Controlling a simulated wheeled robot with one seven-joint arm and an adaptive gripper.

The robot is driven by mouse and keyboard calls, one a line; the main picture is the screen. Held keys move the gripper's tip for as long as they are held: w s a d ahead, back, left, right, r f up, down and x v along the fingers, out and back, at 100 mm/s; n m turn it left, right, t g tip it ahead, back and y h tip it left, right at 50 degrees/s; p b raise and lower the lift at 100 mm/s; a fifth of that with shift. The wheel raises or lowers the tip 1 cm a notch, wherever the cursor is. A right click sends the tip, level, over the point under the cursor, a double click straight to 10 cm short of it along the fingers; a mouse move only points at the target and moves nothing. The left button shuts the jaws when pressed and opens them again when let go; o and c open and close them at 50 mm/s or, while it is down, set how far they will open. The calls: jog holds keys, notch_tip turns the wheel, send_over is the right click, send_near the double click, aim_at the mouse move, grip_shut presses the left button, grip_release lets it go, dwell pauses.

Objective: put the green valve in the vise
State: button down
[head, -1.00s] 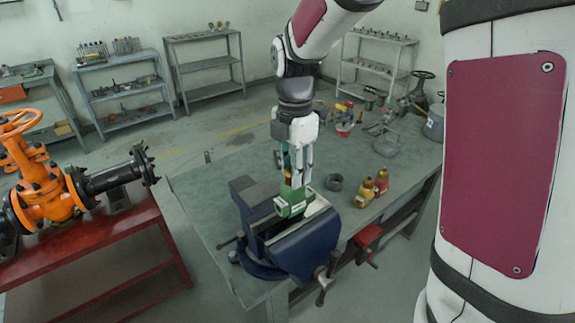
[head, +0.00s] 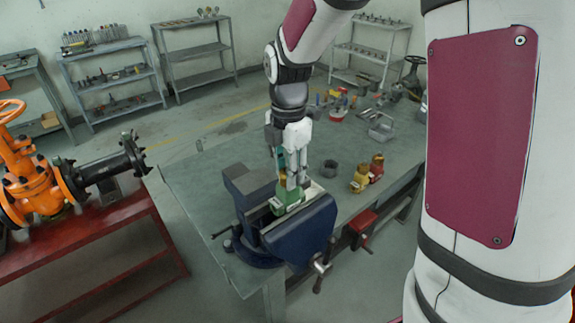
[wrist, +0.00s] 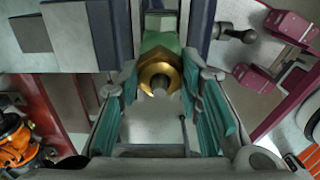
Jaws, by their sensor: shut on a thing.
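The green valve (head: 288,196) is at the vise in the head view, upright, between the vise jaws. Its brass nut (wrist: 160,76) and green body (wrist: 160,42) show in the wrist view. The blue and grey vise (head: 302,236) is mounted at the table's near corner, and its jaws stand on both sides of the valve. My gripper (head: 291,176) is directly above the vise, shut on the upper part of the valve; its teal finger pads (wrist: 207,112) flank the brass nut. Whether the valve touches the vise bed is hidden.
Tools and containers (head: 380,127) lie farther back. An orange gate valve (head: 35,178) stands on a red bench (head: 95,240) at left.

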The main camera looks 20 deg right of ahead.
jog(key=shift+f+b, duration=0.55)
jog(key=shift+f, duration=1.95)
jog(key=c, duration=1.1)
grip_release()
jog(key=shift+o, duration=0.2)
jog(key=shift+r+p, duration=1.45)
jog(key=shift+r, duration=2.05)
